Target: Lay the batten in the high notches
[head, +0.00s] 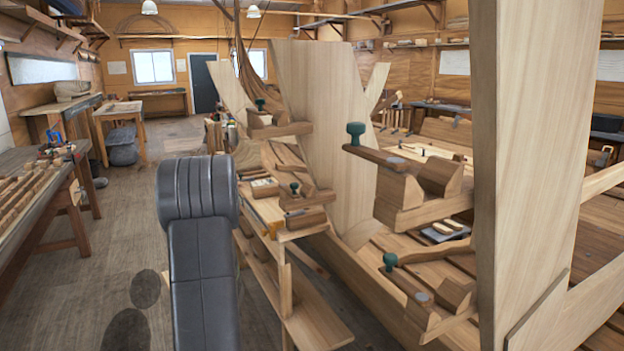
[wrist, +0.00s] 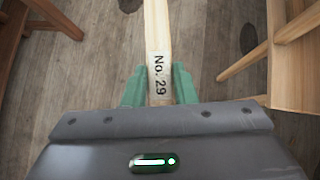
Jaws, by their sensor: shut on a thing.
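In the wrist view my gripper (wrist: 159,86) has its green fingers closed on a pale wooden batten (wrist: 156,30). In the head view the gripper and batten are not visible. A near high notch block (head: 430,185) with a green-knobbed lever stands at right. A far high notch block (head: 275,125) stands further back on the left. Both are on the hull frame, and I see no batten in them.
Lower blocks with green-knobbed levers are near (head: 440,305) and far (head: 303,215). A broad upright plank (head: 530,150) stands at right, and a tall pale panel (head: 325,100) behind the blocks. A workbench (head: 40,190) lines the left; the floor between is open.

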